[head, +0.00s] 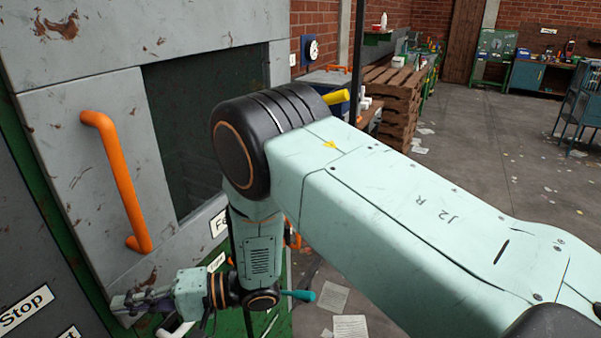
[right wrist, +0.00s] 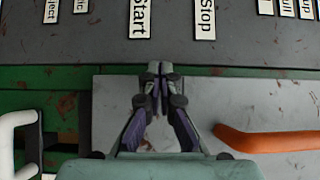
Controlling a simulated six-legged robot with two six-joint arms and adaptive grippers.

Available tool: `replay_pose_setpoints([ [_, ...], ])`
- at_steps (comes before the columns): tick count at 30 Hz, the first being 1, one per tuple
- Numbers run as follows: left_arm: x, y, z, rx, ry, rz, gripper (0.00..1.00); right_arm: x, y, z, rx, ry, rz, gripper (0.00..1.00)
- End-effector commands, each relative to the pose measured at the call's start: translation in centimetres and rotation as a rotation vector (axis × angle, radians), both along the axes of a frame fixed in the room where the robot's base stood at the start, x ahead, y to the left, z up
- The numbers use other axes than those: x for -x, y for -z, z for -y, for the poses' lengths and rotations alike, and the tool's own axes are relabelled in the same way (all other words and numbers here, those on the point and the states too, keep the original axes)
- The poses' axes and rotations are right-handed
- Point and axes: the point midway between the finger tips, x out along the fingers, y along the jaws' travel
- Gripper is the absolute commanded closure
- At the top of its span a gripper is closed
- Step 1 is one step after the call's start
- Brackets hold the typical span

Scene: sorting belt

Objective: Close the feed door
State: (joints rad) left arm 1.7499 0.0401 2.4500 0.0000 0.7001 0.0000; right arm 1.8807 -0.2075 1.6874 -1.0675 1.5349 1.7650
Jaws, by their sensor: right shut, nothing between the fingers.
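The feed door looks like the grey panel (head: 75,165) with an orange handle (head: 122,185) at the left of the head view. A dark area (head: 205,125), an opening or a dark pane, lies right of it, partly hidden by my right arm. My right gripper (head: 122,302) is shut and empty at the panel's lower end, below the handle. In the right wrist view its fingertips (right wrist: 160,70) overlap the edge of the grey panel (right wrist: 110,110), with the orange handle (right wrist: 265,140) to the right. I cannot tell whether they touch it. My left gripper is not in view.
A dark control panel beside the door carries a Stop label (head: 25,308) and a Start label (right wrist: 139,18). A white handle (right wrist: 15,140) stands left of the gripper in the right wrist view. Stacked pallets (head: 395,100) stand behind my arm.

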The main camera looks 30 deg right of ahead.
Motion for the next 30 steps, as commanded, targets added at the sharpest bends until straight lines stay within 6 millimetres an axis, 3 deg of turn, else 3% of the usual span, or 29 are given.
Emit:
replay_pose_setpoints([
  [12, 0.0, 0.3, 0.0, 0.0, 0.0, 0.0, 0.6, -1.3, -0.2, -0.8, -0.002, 0.0, 0.007, 1.0],
  [30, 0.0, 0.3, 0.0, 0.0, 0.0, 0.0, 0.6, -1.6, -0.5, -0.9, -0.003, 0.001, 0.013, 1.0],
])
